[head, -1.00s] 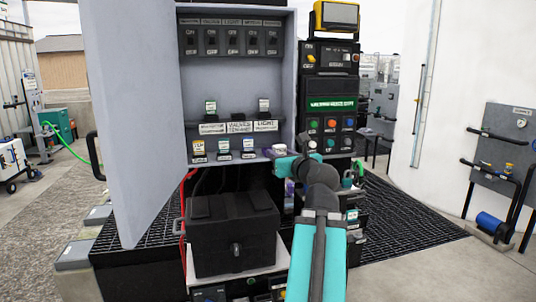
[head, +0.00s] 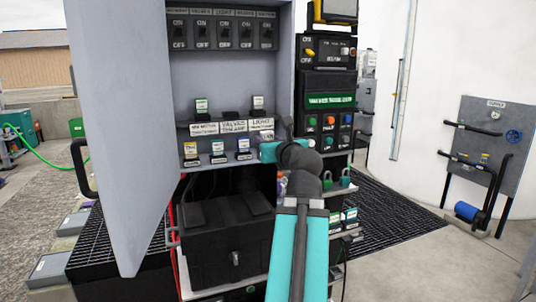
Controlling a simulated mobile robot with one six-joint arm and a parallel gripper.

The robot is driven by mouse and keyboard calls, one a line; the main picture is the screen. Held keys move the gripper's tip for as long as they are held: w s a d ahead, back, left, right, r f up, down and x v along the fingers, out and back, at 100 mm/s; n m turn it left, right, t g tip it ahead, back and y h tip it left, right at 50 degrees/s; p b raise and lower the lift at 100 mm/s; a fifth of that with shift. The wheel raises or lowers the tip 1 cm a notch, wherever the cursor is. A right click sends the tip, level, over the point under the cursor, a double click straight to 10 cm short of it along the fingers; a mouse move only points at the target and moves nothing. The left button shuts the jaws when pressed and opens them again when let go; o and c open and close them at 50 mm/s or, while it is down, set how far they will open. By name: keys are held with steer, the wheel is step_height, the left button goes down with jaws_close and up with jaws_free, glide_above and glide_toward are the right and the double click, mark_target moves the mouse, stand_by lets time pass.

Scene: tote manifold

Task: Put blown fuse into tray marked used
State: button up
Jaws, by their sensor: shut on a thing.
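My gripper (head: 288,127) is at the end of my teal and black arm, in front of the cabinet's right edge. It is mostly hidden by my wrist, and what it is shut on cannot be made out. Fuse-like blocks stand on the cabinet's upper step, one at the left (head: 201,106) and one at the right (head: 258,104); no block shows between them. No tray with a readable "used" mark shows.
The open cabinet door (head: 112,130) stands at the left. A black box (head: 225,245) sits below the cabinet. A control panel (head: 328,125) is at the right, with padlocks (head: 328,180) beneath. Small labelled items (head: 342,220) lie lower right, partly behind my arm.

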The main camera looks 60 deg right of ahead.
steer(key=shift+w, duration=0.2)
steer(key=shift+w+d+r+p, duration=0.1)
steer(key=shift+d+p, duration=0.05)
steer(key=shift+p, duration=0.25)
steer(key=w+d+p, duration=0.1)
steer(key=w+d, duration=0.1)
steer(key=d, duration=0.2)
steer(key=w+d+f+p, duration=0.1)
steer(key=w+d, duration=0.1)
steer(key=d, duration=0.3)
steer(key=w+d+p, duration=0.2)
steer(key=d, duration=0.3)
steer(key=shift+w+f, duration=0.35)
steer(key=shift+f, duration=0.1)
steer(key=shift+f+p, duration=0.4)
steer(key=shift+f, duration=1.25)
steer(key=shift+f, duration=0.1)
